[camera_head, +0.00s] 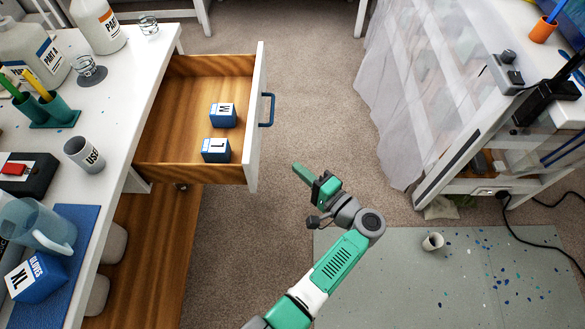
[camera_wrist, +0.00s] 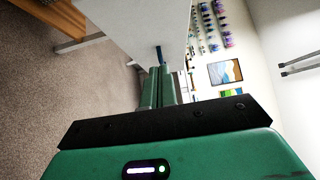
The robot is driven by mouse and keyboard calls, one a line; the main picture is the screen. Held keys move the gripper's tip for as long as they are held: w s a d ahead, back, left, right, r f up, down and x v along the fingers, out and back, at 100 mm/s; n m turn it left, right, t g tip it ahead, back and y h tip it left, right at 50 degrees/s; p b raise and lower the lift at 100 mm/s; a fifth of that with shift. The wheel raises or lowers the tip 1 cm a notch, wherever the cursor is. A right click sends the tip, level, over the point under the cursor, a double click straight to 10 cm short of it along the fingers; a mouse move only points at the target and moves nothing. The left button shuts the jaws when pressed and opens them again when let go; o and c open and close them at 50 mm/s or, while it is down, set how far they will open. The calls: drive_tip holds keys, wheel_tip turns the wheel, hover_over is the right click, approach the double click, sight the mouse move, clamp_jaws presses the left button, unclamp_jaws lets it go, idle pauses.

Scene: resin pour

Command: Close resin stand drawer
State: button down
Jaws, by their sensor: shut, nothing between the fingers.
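The resin stand drawer (camera_head: 190,110) is pulled out to the right from under the white bench top. Its inside is wood, and its white front panel (camera_head: 257,120) carries a blue handle (camera_head: 268,109). Two blue-and-white boxes, marked M (camera_head: 223,115) and L (camera_head: 216,150), lie inside. My gripper (camera_head: 298,169) is shut and empty, to the right of the drawer front and apart from it, lower in the picture than the handle. In the wrist view the shut fingers (camera_wrist: 159,85) point toward a white panel (camera_wrist: 140,30), with a bit of blue at their tips.
The white bench (camera_head: 110,100) on the left holds bottles, cups, a jug (camera_head: 40,225) and a gloves box (camera_head: 35,277). A curtained shelf unit (camera_head: 430,90) stands at the right. A cup (camera_head: 433,241) sits on the grey mat (camera_head: 400,280). Carpet between is clear.

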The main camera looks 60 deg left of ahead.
drive_tip(key=s+a, duration=0.1)
drive_tip(key=a, duration=0.2)
drive_tip(key=s+a+b, duration=0.1)
drive_tip(key=a, duration=0.2)
drive_tip(key=s+a, duration=0.1)
drive_tip(key=a, duration=0.2)
drive_tip(key=shift+s+b, duration=0.25)
drive_tip(key=shift+b, duration=0.1)
drive_tip(key=shift+s+a, duration=0.3)
drive_tip(key=shift+s, duration=0.15)
